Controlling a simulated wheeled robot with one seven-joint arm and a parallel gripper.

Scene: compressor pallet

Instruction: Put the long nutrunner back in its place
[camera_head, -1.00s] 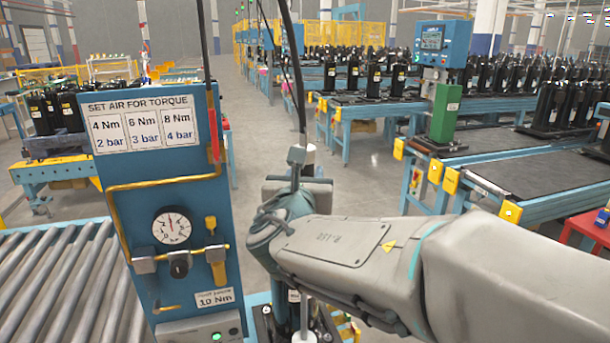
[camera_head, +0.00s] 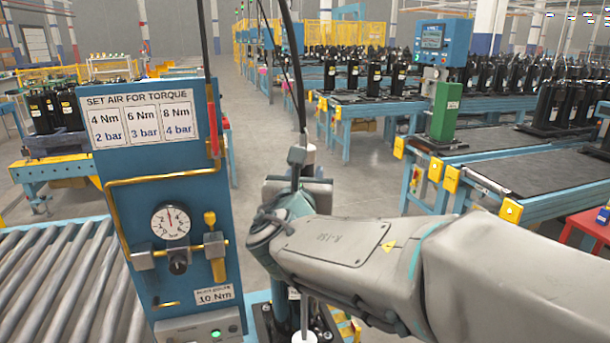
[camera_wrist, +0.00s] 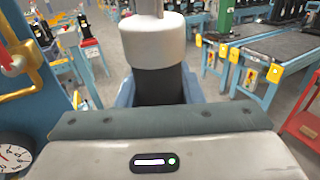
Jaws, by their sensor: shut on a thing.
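The long nutrunner shows in the wrist view as an upright pale grey cylinder (camera_wrist: 153,40) above a black grip. My gripper (camera_wrist: 158,92) is shut around the black grip, with a blue-grey finger on each side. In the head view, the nutrunner's top (camera_head: 308,158) stands above my wrist with a black hose running up from it. A thin pale shaft (camera_head: 304,312) shows below my forearm. My arm hides the grip and fingers there. I cannot tell whether the lower end touches anything.
A blue torque panel (camera_head: 150,190) with a gauge (camera_head: 171,222) and yellow pipe stands close on the left. A roller conveyor (camera_head: 60,285) lies beside it. Blue conveyor tables (camera_head: 500,205) with black compressors stand at right. Dark compressor parts (camera_head: 270,325) sit below my arm. Open floor lies beyond.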

